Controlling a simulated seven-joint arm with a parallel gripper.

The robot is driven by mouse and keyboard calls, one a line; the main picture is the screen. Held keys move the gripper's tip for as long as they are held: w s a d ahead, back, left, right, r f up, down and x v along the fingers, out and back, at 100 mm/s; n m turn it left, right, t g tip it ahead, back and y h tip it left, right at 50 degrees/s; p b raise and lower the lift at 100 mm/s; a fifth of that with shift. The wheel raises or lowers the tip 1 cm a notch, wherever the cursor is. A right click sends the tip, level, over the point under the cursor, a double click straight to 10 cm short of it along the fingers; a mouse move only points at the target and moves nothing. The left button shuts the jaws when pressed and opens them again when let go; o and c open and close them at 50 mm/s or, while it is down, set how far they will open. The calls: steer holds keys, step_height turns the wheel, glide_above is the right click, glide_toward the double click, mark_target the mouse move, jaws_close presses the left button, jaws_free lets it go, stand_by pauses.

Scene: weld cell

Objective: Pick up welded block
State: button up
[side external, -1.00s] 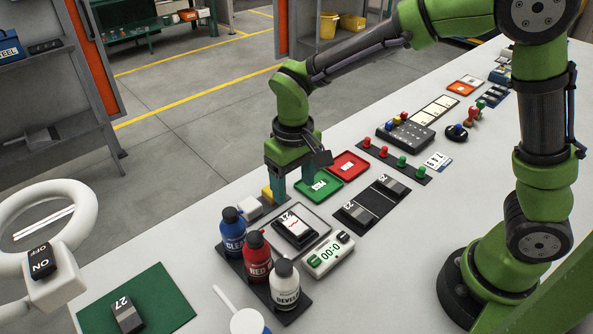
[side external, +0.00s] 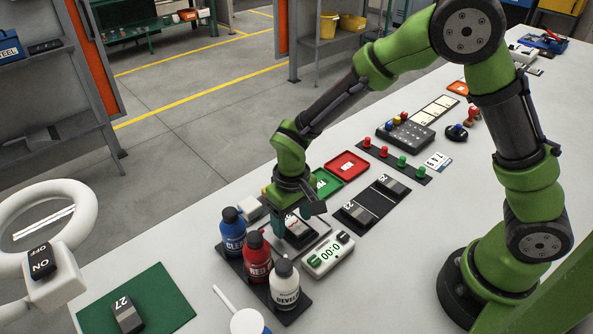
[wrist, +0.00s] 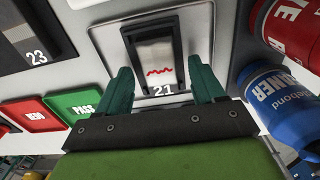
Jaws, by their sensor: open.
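The welded block, marked 21 (side external: 303,229), is dark with a white top strip and a red squiggle along it. It lies on a small grey-and-dark plate. In the wrist view the block (wrist: 155,50) is between and just beyond my fingertips. My gripper (side external: 290,230) is open and low over the block, pointing down. In the wrist view its two green fingers (wrist: 159,68) stand to either side of the block's near end, with no clear contact. In the side view my gripper hides part of the block.
Blue (side external: 233,232), red (side external: 257,258) and white (side external: 284,284) bottles stand close by on a dark tray. A timer (side external: 328,255) is at the right. Green PASS (side external: 328,183) and red REDO (side external: 347,164) trays lie behind. Other blocks sit on a black tray (side external: 377,202).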

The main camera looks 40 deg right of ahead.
jaws_close()
steer(key=shift+r, duration=0.1)
steer(key=shift+r, duration=0.1)
